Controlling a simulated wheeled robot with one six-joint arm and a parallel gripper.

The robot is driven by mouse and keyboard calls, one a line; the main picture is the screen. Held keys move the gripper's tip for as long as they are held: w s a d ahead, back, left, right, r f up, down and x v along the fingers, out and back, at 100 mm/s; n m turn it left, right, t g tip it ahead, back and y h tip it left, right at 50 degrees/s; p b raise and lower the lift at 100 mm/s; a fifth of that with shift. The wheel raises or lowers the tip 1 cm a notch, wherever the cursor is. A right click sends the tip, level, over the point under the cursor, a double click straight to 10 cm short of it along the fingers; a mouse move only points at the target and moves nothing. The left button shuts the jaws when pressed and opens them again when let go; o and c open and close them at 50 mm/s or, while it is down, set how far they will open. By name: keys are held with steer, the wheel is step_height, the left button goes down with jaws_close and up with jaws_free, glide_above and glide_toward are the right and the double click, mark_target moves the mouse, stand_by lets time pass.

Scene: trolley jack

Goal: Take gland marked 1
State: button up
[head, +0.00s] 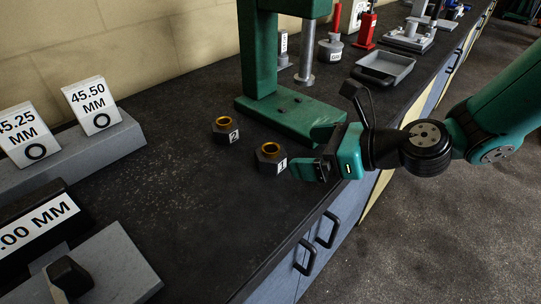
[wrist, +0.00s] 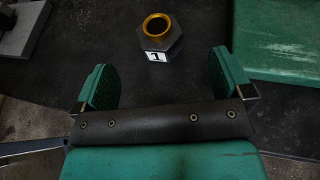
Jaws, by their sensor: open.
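The gland marked 1 (head: 269,157) is a dark hexagonal nut with a brass-coloured ring in its top, standing upright on the dark bench top. Its white label with a black 1 faces my gripper. It also shows in the wrist view (wrist: 158,39), ahead of the fingertips and roughly centred between them. My gripper (head: 296,168) is low over the bench edge, just right of the gland; in the wrist view (wrist: 165,80) its two green pads are apart with nothing between them. A similar gland marked 2 (head: 225,130) stands behind and left of it.
A green press with a base plate (head: 290,116) stands behind the glands, close to my gripper. A grey tray (head: 384,69) sits farther back. Size signs on a grey block (head: 75,158) are at left. The bench between is clear.

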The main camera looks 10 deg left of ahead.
mark_target(265, 149)
steer(key=p+x, duration=0.1)
steer(key=x, duration=0.7)
steer(key=shift+s+r, duration=0.15)
steer(key=shift+r, duration=0.05)
steer(key=shift+c, duration=0.3)
steer(key=c, duration=1.3)
steer(key=shift+r, duration=0.15)
